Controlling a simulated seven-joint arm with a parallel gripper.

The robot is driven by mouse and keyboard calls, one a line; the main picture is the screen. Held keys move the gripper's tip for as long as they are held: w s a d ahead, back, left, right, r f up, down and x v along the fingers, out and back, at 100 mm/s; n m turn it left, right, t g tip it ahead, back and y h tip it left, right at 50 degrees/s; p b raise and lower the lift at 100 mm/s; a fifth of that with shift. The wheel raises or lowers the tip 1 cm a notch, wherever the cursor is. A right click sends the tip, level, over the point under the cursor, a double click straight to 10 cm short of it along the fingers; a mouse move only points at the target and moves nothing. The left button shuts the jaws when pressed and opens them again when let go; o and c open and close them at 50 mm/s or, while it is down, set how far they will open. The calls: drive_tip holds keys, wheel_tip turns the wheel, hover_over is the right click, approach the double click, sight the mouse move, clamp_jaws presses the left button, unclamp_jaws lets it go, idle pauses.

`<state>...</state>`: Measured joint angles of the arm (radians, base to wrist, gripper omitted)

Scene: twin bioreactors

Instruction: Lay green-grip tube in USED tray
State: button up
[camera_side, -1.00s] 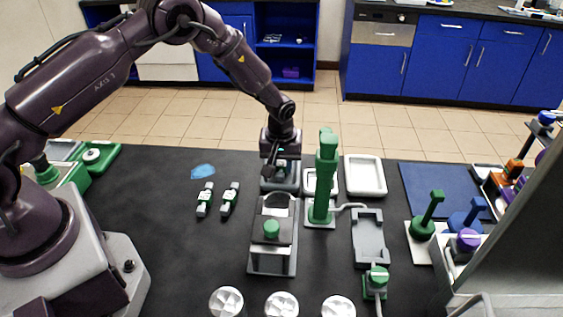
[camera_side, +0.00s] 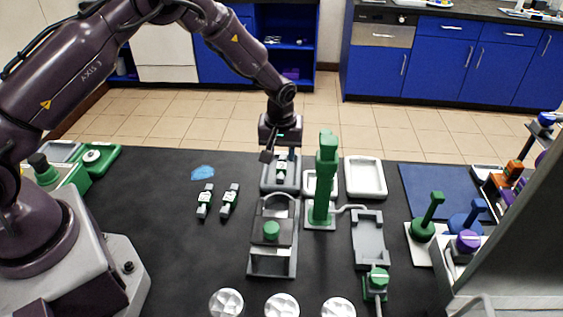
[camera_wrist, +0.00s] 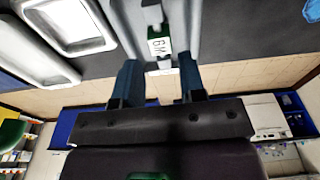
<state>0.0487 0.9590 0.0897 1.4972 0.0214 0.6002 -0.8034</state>
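A tube with a green grip and a white label (camera_side: 281,169) lies lengthwise in a grey tray (camera_side: 266,187) at the back middle of the bench. In the wrist view the tube's labelled end (camera_wrist: 159,45) shows between the finger lines, over the grey tray's surface (camera_wrist: 207,28). My gripper (camera_side: 281,150) is just above the tray's far end, pointing down. In the wrist view its two fingers (camera_wrist: 161,80) stand apart with nothing clamped between them. I cannot read any USED marking on a tray.
Two similar green-and-white tubes (camera_side: 205,201) (camera_side: 229,200) lie on the black bench to the left. A tall green column (camera_side: 325,180) stands close right of the grey tray, beside white trays (camera_side: 384,190). A grey stand (camera_side: 271,267) is in front.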

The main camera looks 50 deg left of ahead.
wheel_tip(320, 180, up, 8)
wheel_tip(320, 180, up, 9)
drive_tip(key=m+t, duration=0.1)
drive_tip(key=m, duration=0.1)
hover_over(280, 172)
drive_tip(key=s, duration=0.4)
drive_tip(key=s+r+m+t, duration=0.1)
drive_tip(key=s+r+m, duration=0.1)
drive_tip(key=s+r, duration=0.65)
drive_tip(key=s+r+m+t, duration=0.1)
drive_tip(key=s+r+m, duration=0.1)
drive_tip(key=s, duration=0.6)
drive_tip(key=s+d+r+m+t+h, duration=0.1)
drive_tip(key=s+r+m, duration=0.1)
drive_tip(key=s, duration=0.5)
drive_tip(key=shift+s+d+m+t, duration=0.3)
drive_tip(key=shift+s+m, duration=0.1)
drive_tip(key=shift+m, duration=0.1)
